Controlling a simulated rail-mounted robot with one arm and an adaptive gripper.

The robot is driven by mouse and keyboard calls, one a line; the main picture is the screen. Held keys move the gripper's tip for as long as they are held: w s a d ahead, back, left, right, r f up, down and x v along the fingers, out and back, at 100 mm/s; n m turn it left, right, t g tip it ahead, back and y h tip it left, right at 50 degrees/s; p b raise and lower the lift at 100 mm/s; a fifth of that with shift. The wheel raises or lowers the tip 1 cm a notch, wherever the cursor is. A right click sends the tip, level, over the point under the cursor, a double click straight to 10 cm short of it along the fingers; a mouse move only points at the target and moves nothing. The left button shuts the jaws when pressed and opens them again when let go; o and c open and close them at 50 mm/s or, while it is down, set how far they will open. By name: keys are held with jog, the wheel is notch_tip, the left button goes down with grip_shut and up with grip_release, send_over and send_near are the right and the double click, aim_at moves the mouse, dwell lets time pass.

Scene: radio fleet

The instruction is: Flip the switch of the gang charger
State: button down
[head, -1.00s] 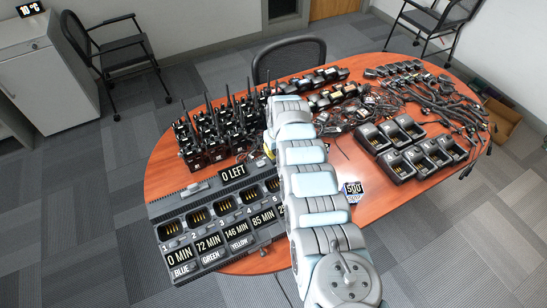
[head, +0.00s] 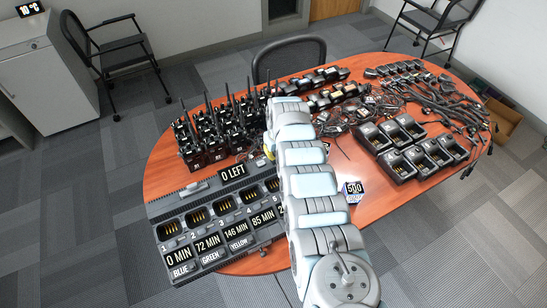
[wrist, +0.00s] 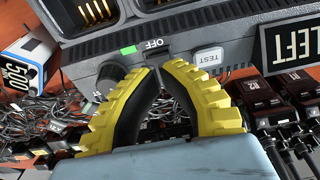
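The gang charger (head: 166,207) is a long dark grey unit on the near left of the table, with several numbered bays. There I see a small dark switch (wrist: 158,56) beside the label OFF, between a green light and a white TEST button. My gripper (wrist: 161,68) has yellow fingers with black pads. Its tips are nearly together, just below the switch, with nothing visible held. I cannot tell whether they touch the switch. In the head view my arm mostly hides the gripper.
A dark round knob (wrist: 112,72) stands left of the fingers. A 500 box (head: 353,192) lies right of my arm. Radios with antennas (head: 212,135) stand behind the charger, with tangled cables (head: 372,108) further right. Empty single chargers (head: 408,150) fill the right side.

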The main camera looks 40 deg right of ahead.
jog(key=shift+f+b, duration=0.9)
jog(key=shift+f, duration=0.25)
dwell(0.8)
jog(key=shift+r, duration=0.1)
jog(key=shift+r+p, duration=3.3)
jog(key=shift+r, duration=0.15)
